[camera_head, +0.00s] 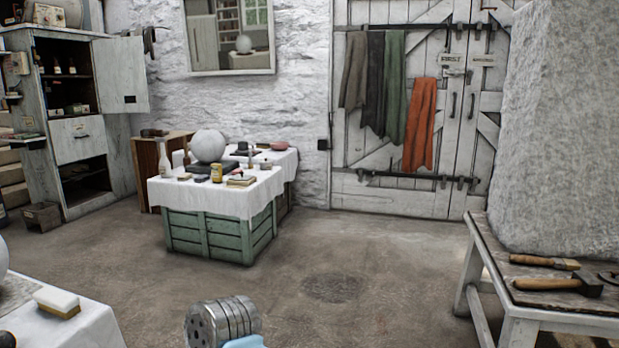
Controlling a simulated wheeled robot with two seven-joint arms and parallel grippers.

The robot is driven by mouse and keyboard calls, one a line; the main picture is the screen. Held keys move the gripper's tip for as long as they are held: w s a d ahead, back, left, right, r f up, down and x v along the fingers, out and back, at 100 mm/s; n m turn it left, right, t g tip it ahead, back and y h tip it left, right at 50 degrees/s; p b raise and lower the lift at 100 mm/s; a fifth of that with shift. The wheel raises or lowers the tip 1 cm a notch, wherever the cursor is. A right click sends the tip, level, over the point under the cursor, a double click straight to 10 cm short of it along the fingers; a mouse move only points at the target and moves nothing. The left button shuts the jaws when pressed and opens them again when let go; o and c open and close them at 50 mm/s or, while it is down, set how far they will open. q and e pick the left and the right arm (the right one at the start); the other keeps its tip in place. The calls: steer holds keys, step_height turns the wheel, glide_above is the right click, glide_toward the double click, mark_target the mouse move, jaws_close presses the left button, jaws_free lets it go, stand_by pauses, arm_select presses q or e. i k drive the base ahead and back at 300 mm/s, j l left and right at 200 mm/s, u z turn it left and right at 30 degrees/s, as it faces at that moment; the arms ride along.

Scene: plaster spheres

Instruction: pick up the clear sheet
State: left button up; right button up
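I cannot make out a clear sheet anywhere in the head view. No gripper fingers show in this view. A ribbed metal cylinder with a light blue piece stands at the bottom edge, left of the middle; it may be part of my own arm, but I cannot tell. A white plaster sphere (208,145) sits on the cloth-covered green crate table (222,240) in the middle distance, among bottles, a yellow jar (217,172) and small blocks.
A white-covered table (95,325) with a brush (57,303) is at the near left. An open cabinet (80,130) stands back left. The middle floor (370,255) is clear.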

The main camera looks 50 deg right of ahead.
mark_target(242, 176)
steer(key=z, duration=1.4)
steer(key=i+l+z, duration=0.1)
steer(key=i+z, duration=0.3)
steer(key=i, duration=2.35)
